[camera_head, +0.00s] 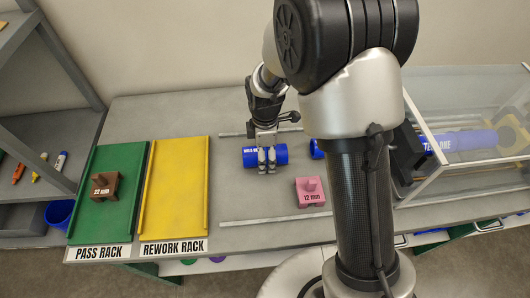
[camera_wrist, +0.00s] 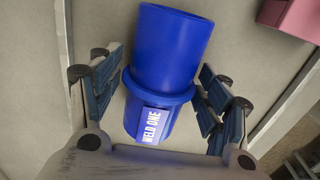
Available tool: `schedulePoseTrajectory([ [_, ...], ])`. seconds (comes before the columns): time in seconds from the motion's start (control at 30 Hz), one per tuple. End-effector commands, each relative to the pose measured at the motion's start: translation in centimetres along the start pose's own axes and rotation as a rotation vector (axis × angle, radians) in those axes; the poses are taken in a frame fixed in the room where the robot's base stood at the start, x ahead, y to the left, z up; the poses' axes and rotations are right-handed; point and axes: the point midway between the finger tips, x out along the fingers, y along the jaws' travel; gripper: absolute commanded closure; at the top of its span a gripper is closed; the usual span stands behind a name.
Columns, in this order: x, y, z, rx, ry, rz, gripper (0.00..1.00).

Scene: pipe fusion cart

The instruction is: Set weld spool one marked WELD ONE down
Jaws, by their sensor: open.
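The weld spool (camera_head: 250,156), a blue cylinder with a raised collar and a white WELD ONE label, lies on its side on the grey bench between two metal rails. It also shows in the wrist view (camera_wrist: 172,50), with the label facing the camera. My gripper (camera_head: 267,168) is over the spool from above. In the wrist view my gripper (camera_wrist: 165,100) is open, with one finger on each side of the spool near the collar and small gaps visible. The spool appears to rest on the bench surface.
A pink 12 mm block (camera_head: 310,192) sits right of the spool. Another blue piece (camera_head: 317,149) is partly hidden by my arm. The yellow rework rack (camera_head: 175,185) is empty; the green pass rack (camera_head: 100,225) holds a brown 22 mm block (camera_head: 105,186). A clear-covered machine (camera_head: 470,140) stands right.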

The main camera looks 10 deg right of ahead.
Motion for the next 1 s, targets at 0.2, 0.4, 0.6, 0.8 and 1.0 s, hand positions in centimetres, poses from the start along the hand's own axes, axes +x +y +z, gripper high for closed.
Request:
schedulePoseTrajectory([
  [0.2,0.0,0.0,0.0,0.000,0.000,0.000,0.29],
  [0.4,-1.7,0.1,0.0,0.000,0.001,0.003,0.29],
  [0.6,-6.0,0.1,0.0,0.000,0.001,0.005,0.29],
  [0.8,-10.0,0.1,0.0,0.000,0.001,0.004,0.29],
  [1.0,-12.1,0.1,0.0,0.000,0.000,0.002,0.29],
])
